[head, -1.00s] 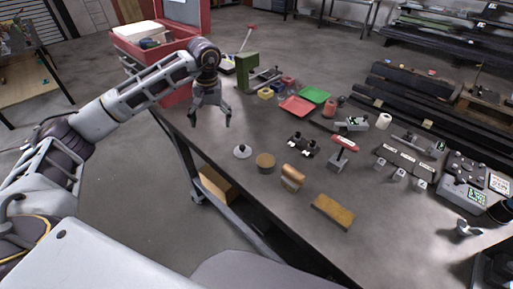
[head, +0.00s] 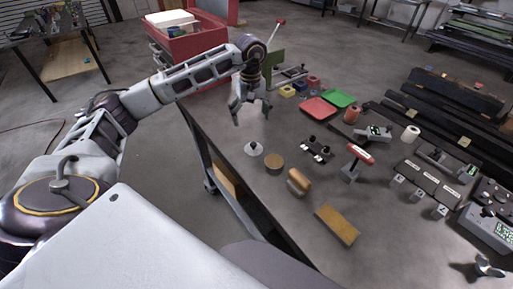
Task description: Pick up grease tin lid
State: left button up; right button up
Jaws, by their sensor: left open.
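The grease tin lid (head: 253,149) appears to be the pale grey disc with a dark knob on top, lying flat near the left edge of the workbench. Next to it on the right stands a low round tin (head: 274,163) with a brown top. My left gripper (head: 251,112) points down with its fingers apart and empty. In the head view it shows just above the lid and beyond it, with a visible gap between. The lid is fully visible. My right gripper is out of view.
A wooden-backed brush (head: 299,182) and a tan block (head: 337,225) lie nearer me on the workbench (head: 300,245). A red-handled tool (head: 360,155) and a small black fixture (head: 318,148) stand to the right. Red (head: 319,108) and green (head: 339,98) trays lie behind.

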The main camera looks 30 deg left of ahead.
aim_at(253, 144)
pick_arm(q)
jog(key=shift+w+d+n, duration=0.1)
jog(key=shift+d+n, duration=0.05)
jog(key=shift+n, duration=1.55)
jog(key=shift+f, duration=0.1)
jog(key=shift+f+p, duration=0.6)
jog(key=shift+f, duration=3.65)
jog(key=shift+d+f+p, duration=0.2)
jog(key=shift+f+p, duration=0.1)
jog(key=shift+f, duration=0.35)
jog(key=shift+d+f+p, duration=0.15)
jog(key=shift+f+p, duration=0.15)
jog(key=shift+f, duration=1.65)
jog(key=c, duration=1.9)
